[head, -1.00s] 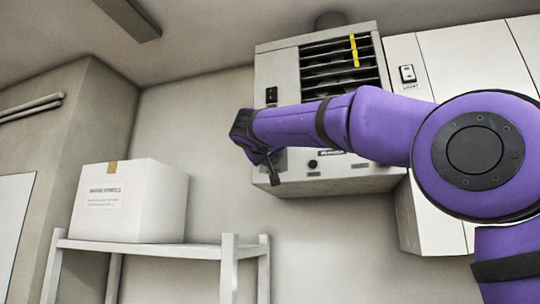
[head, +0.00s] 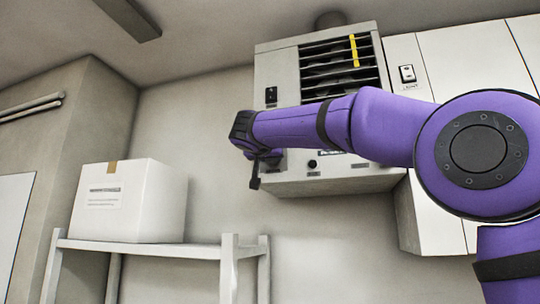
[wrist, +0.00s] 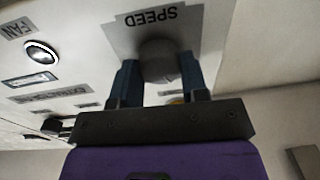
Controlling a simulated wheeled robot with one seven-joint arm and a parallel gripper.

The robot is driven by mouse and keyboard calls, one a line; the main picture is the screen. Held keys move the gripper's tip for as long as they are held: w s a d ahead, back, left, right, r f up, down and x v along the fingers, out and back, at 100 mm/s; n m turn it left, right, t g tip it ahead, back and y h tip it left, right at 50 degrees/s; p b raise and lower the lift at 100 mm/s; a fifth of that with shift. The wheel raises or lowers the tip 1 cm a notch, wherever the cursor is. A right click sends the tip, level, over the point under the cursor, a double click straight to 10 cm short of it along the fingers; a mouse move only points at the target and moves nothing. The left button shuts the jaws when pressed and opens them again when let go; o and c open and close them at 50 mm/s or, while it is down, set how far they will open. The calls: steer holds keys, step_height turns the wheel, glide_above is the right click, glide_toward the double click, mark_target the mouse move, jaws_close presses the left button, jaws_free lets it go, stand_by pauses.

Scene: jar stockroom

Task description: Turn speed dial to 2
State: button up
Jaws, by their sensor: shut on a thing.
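The speed dial (wrist: 158,60) is a dark round knob below the SPEED label (wrist: 155,17) in the wrist view, where the lettering appears upside down. My gripper (wrist: 160,72) has one finger on each side of the dial and is shut on it. The dial's pointer and scale numbers cannot be read. In the head view my wrist hides the dial, at the lower left of the grey wall unit (head: 277,68).
A FAN label (wrist: 14,29) and a round silver-rimmed button (wrist: 41,51) sit beside the dial. A light switch (head: 407,73) is on the white panel at right. A white box (head: 125,205) stands on a shelf (head: 190,251) at lower left.

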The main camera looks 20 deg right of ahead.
steer(key=m, duration=0.5)
stand_by(0.5)
steer(key=o, duration=0.9)
steer(key=v, duration=1.1)
steer(key=shift+w+f, duration=0.1)
steer(key=shift+f, duration=0.05)
